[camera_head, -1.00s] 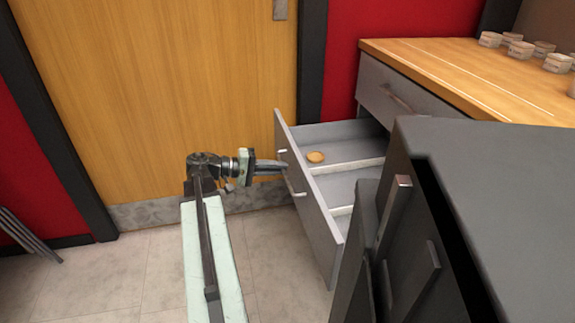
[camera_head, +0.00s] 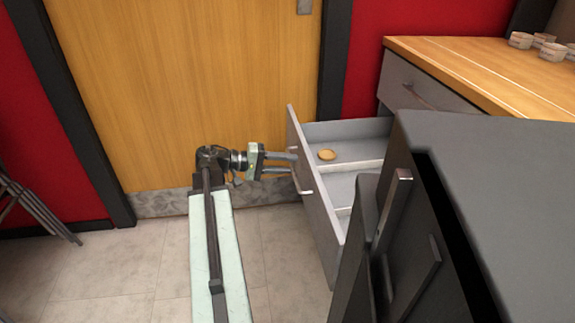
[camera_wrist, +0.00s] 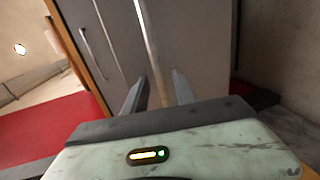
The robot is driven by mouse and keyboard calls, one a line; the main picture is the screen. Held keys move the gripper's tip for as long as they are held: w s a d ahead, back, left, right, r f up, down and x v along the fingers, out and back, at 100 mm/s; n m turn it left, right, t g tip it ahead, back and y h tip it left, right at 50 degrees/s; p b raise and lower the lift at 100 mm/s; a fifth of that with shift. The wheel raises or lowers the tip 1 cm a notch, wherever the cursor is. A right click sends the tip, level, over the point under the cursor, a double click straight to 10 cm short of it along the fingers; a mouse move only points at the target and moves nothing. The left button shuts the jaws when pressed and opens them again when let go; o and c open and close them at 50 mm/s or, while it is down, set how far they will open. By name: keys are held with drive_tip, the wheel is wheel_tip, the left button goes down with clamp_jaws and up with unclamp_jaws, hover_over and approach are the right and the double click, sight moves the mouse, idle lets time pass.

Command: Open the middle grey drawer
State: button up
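The middle grey drawer (camera_head: 323,222) stands pulled well out of its cabinet in the head view, with its inside showing. Its bar handle (camera_head: 303,184) is on the front face. My gripper (camera_head: 294,164) is at this handle, with its two fingers apart. In the wrist view my gripper (camera_wrist: 158,88) has the handle bar (camera_wrist: 152,50) between its fingers, with gaps showing beside the bar. The drawer front (camera_wrist: 195,45) fills the middle of that view.
A small round tan object (camera_head: 326,155) lies inside the drawer. Above is a shut drawer (camera_head: 415,92) under a wooden countertop (camera_head: 470,68) with several cups. A dark cabinet (camera_head: 500,200) stands close at the right. A wooden door (camera_head: 190,90) is behind.

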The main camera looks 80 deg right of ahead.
drive_tip(key=p+v, duration=0.1)
drive_tip(key=v, duration=0.6)
drive_tip(key=shift+w+a+p, duration=0.2)
drive_tip(key=shift+w+p, duration=0.1)
drive_tip(key=shift+w, duration=0.05)
drive_tip(key=shift+w, duration=0.1)
